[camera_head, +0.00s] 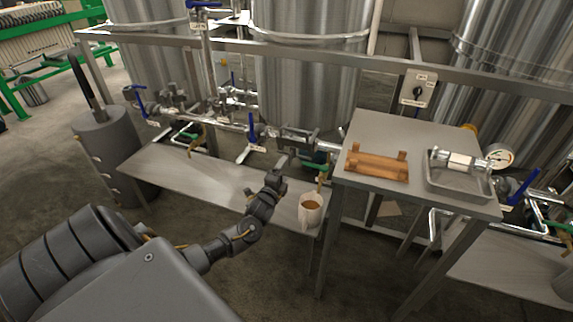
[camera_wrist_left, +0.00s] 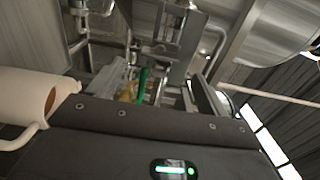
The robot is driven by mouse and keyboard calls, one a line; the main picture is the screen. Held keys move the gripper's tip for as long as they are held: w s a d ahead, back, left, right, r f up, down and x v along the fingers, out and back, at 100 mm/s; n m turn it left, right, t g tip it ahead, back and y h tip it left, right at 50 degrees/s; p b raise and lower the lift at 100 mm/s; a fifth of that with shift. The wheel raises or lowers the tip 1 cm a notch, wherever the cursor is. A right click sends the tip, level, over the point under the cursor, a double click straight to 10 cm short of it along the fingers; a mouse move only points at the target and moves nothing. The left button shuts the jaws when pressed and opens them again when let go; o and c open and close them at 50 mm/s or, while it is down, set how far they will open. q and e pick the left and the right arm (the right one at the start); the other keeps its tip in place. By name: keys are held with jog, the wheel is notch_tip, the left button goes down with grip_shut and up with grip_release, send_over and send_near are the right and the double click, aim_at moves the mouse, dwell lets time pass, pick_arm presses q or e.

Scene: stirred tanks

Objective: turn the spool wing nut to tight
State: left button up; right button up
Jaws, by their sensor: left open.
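My left gripper (camera_head: 277,182) is open and empty, above the low metal bench and below the pipework at the foot of the middle tank. In the left wrist view its fingers (camera_wrist_left: 165,92) stand apart. A green part (camera_wrist_left: 142,82) and a brass-coloured part (camera_wrist_left: 127,93) show between or beyond them; I cannot tell how far off. In the head view a pipe fitting with a clamp (camera_head: 297,140) is just above and beyond the gripper, with a green handle (camera_head: 322,158) to its right. I cannot make out the wing nut itself. My right gripper is not in view.
A beige mug (camera_head: 311,212) with brown liquid stands on the low bench (camera_head: 180,178), right of my gripper. It also shows at the left wrist view's left edge (camera_wrist_left: 22,105). The side table (camera_head: 385,132) holds a wooden rack (camera_head: 377,167) and a metal tray (camera_head: 436,182). Blue valve handles (camera_head: 252,130) project nearby.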

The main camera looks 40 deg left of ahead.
pick_arm(q)
jog(key=v, duration=0.5)
jog(key=shift+s, duration=0.1)
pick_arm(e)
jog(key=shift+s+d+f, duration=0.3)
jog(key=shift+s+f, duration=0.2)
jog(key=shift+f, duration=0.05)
pick_arm(q)
jog(key=shift+f, duration=0.15)
